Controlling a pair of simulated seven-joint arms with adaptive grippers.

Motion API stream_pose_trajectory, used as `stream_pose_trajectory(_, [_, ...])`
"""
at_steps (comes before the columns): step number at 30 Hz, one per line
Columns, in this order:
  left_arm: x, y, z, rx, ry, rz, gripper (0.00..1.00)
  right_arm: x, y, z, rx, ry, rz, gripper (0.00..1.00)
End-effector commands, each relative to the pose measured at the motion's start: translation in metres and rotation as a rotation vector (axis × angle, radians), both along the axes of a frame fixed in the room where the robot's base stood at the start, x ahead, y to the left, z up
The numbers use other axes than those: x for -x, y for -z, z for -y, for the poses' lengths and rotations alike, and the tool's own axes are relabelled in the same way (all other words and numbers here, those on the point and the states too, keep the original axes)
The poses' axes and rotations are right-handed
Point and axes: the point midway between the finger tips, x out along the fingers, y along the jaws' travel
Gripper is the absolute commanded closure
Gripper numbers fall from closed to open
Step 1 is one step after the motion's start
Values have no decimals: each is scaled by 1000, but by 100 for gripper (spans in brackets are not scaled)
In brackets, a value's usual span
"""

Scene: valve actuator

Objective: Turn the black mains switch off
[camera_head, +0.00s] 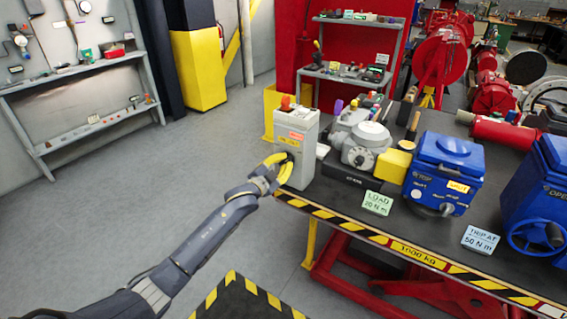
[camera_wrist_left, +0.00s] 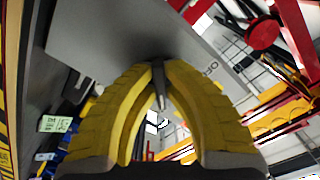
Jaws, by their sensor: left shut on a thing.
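A grey switch box (camera_head: 297,145) stands upright at the table's left end, with a red knob and an orange label. My left gripper (camera_head: 284,162) is at the front face of this box, with its yellow fingers around the dark mains switch (camera_head: 291,158). In the left wrist view the fingertips (camera_wrist_left: 158,75) close on a narrow dark grey handle (camera_wrist_left: 160,88), part of the switch. The box's grey face (camera_wrist_left: 125,35) lies just beyond, with lettering that seems to read OFF beside the handle. The fingers hide most of the switch. My right gripper is not in view.
The dark table (camera_head: 335,196) has a striped front edge. A grey valve actuator (camera_head: 361,143), a yellow block (camera_head: 394,165), a green load sign (camera_head: 377,203) and blue actuator boxes (camera_head: 443,174) stand right of the switch box. The floor to its left is clear.

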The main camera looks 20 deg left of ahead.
Motion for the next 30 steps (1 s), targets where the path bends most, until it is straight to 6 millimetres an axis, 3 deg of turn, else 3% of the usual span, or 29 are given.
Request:
stream_pose_trajectory(11, [0,1,1,184,-1,-51,100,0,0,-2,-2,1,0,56])
stream_pose_trajectory(30, [1,2,4,767,-1,-213,100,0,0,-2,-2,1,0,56])
